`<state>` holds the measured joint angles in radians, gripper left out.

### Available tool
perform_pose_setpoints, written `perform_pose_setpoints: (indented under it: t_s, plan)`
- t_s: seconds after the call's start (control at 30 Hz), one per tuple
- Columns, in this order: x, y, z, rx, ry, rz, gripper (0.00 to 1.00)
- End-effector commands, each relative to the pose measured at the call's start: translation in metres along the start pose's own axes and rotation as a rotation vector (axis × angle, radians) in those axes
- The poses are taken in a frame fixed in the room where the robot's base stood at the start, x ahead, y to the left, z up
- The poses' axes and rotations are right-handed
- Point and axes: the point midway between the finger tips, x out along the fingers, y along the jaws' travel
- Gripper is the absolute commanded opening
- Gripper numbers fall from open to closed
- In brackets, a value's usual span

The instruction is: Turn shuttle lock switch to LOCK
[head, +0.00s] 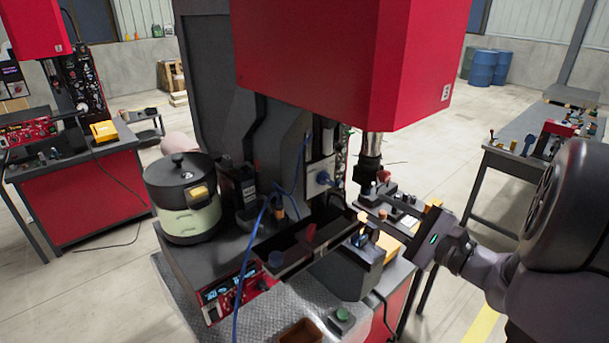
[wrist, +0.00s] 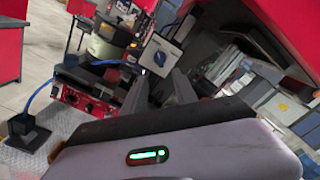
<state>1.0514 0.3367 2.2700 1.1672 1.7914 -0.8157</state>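The switch I take for the shuttle lock switch is a blue rotary knob on a pale square plate (head: 322,178), on the machine behind the dark trough. It also shows in the wrist view as a blue knob (wrist: 159,58) on a pale plate, just beyond my fingers. Its LOCK marking is too small to read. My gripper (wrist: 160,84) is open, with a gap between its two dark fingers and nothing visible in it. In the head view it is to the right of the switch, pointing left toward it, apart from it.
The red machine head (head: 345,60) hangs above, with a metal spindle (head: 371,150) near my fingers. A dark trough (head: 290,255) lies in front of the switch. A lidded round feeder (head: 187,200) stands at left. A blue cable (head: 247,270) runs down the front. A green button (head: 342,315) sits nearest.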

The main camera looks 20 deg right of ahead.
Motion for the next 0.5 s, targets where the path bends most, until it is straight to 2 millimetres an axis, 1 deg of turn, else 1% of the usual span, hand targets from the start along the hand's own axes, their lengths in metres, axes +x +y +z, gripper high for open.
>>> perform_pose_setpoints:
  t_s: [0.03, 0.1, 0.3, 0.4, 0.5]
  plan:
    - [0.015, 0.001, 0.002, 0.001, -0.006, 0.007, 0.35]
    - [0.037, 0.002, 0.003, 0.0, -0.006, 0.008, 0.35]
    - [0.097, 0.003, 0.003, 0.0, -0.005, 0.01, 0.35]
    - [0.12, 0.003, 0.003, 0.001, -0.004, 0.009, 0.35]
    - [0.135, 0.003, 0.002, 0.0, -0.003, 0.008, 0.35]
